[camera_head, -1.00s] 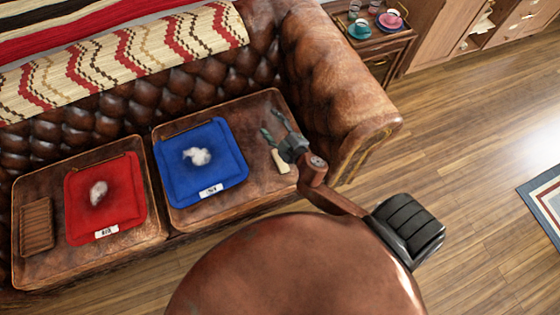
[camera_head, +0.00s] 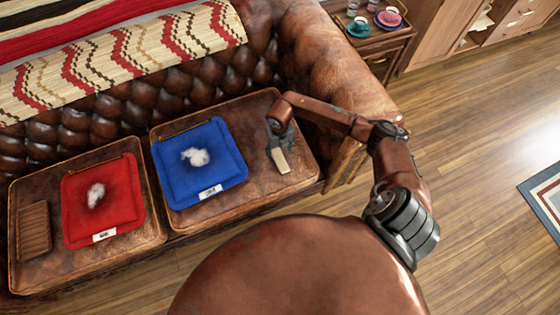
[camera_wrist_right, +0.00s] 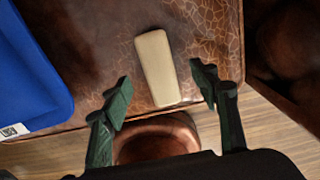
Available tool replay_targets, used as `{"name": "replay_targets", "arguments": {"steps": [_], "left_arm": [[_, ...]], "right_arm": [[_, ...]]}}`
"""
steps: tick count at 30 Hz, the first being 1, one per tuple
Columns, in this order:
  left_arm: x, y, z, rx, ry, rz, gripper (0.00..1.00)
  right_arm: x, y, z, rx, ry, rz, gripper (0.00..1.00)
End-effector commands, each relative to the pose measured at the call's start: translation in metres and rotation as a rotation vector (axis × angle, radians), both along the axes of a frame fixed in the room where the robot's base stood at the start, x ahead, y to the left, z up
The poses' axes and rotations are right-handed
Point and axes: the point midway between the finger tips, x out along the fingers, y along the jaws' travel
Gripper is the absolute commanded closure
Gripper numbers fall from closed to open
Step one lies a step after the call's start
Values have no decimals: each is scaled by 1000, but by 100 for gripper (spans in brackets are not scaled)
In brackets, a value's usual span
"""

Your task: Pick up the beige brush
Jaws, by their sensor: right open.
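The beige brush (camera_head: 281,160) lies on the right seat cushion of the brown leather sofa, right of the blue cushion. In the right wrist view the brush (camera_wrist_right: 156,68) is a plain beige block, slightly tilted, its lower end near the cushion's edge. My right gripper (camera_head: 279,130) is above it in the head view, pointing down, and partly covers its upper end. In the wrist view the open fingers of my right gripper (camera_wrist_right: 160,90) stand on either side of the brush's lower end, apart from it and empty. My left gripper is not in view.
A blue cushion (camera_head: 230,181) and a red cushion (camera_head: 130,215), each with white fluff, lie to the left. A brown slatted item (camera_head: 34,230) lies at far left. The sofa armrest (camera_head: 335,60) rises on the right. A side table holds cups.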

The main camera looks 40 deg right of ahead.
Motion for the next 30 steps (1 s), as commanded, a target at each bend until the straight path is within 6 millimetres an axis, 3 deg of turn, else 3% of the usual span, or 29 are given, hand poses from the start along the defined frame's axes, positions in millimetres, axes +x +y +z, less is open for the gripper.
{"name": "replay_targets", "arguments": {"steps": [5,18,30], "left_arm": [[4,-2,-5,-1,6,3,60],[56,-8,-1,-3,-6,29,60],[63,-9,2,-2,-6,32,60]], "right_arm": [[-2,0,-23,-1,6,0,45],[1,3,-69,4,5,1,45],[1,3,-73,3,2,1,48]]}}
